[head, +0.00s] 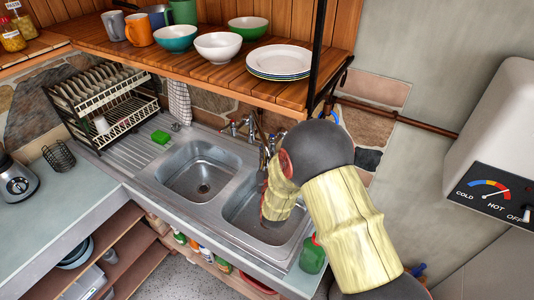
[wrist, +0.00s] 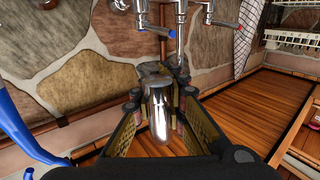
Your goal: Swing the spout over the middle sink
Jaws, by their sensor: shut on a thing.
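The spout (wrist: 160,115) is a shiny metal tube between my fingers in the wrist view. My gripper (wrist: 161,84) is shut on it. The tap (wrist: 180,18) has a handle with a blue end (wrist: 154,31) and one with a red end (wrist: 226,23). In the head view the tap (head: 250,127) stands at the back of the steel sink unit. My arm covers most of the gripper and spout there, so the spout's exact direction is unclear. The left basin (head: 199,170) is open to view; the right basin (head: 246,217) is partly behind my arm.
A wooden shelf (head: 195,75) with mugs, bowls and plates (head: 279,61) hangs above the sink. A dish rack (head: 108,100) and a green sponge (head: 160,137) are at the left. A green bottle (head: 312,256) stands at the front right. A heater (head: 500,150) is on the right wall.

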